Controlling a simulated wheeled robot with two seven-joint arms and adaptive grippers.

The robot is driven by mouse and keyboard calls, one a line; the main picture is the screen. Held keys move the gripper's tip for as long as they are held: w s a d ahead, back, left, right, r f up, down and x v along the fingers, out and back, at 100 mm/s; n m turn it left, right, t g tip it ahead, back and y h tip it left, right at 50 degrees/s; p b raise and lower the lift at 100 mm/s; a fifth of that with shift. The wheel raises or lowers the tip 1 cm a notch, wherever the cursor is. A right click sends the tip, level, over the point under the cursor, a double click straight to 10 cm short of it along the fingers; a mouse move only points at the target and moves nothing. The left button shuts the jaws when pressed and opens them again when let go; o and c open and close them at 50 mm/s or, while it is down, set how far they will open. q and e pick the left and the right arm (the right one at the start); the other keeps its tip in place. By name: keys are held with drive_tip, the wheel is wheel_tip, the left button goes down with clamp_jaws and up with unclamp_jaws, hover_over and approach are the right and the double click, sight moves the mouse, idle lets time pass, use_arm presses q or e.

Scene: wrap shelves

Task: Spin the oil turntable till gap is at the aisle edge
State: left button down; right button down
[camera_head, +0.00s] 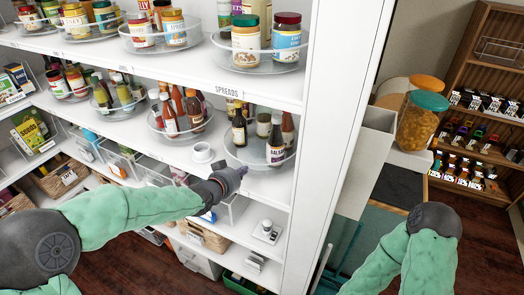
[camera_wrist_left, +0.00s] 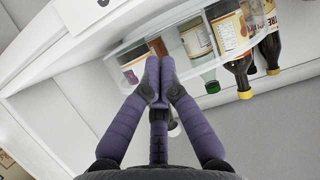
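The oil turntable, a clear round tray (camera_head: 237,158), sits on the middle shelf at its right end, near the aisle edge. Several bottles stand on it, including a dark bottle with a pale label (camera_head: 276,140) at the front right and another dark bottle (camera_head: 239,127) at the left. My left gripper (camera_head: 240,171) is just in front of its rim. In the left wrist view the fingertips (camera_wrist_left: 154,78) are together with nothing visible between them, at or very close to the clear rim (camera_wrist_left: 190,68); contact is unclear. My right gripper is out of view.
The spreads shelf (camera_head: 180,68) hangs above. A white upright panel (camera_head: 328,110) closes the right side. A small white device (camera_head: 266,231) is below.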

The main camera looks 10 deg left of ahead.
use_arm(q)
drive_tip(key=shift+d, duration=0.35)
drive_tip(key=shift+s, duration=0.1)
drive_tip(key=shift+s+a+b, duration=0.2)
drive_tip(key=shift+s+b, duration=0.15)
drive_tip(key=shift+s, duration=0.5)
drive_tip(key=shift+s+a+b, duration=0.2)
drive_tip(key=shift+s+b, duration=0.15)
drive_tip(key=shift+s, duration=0.45)
drive_tip(key=v, duration=1.2)
drive_tip(key=shift+w+d+f+p, duration=0.1)
drive_tip(key=shift+w+f+p, duration=0.7)
drive_tip(key=shift+w+p, duration=1.05)
drive_tip(key=shift+w+a+f+p, duration=0.1)
drive_tip(key=shift+w+f+p, duration=0.9)
drive_tip(key=shift+w, duration=1.6)
drive_tip(key=shift+w+d+f+p, duration=0.1)
drive_tip(key=shift+w+f+p, duration=0.45)
drive_tip(key=shift+w+p, duration=1.4)
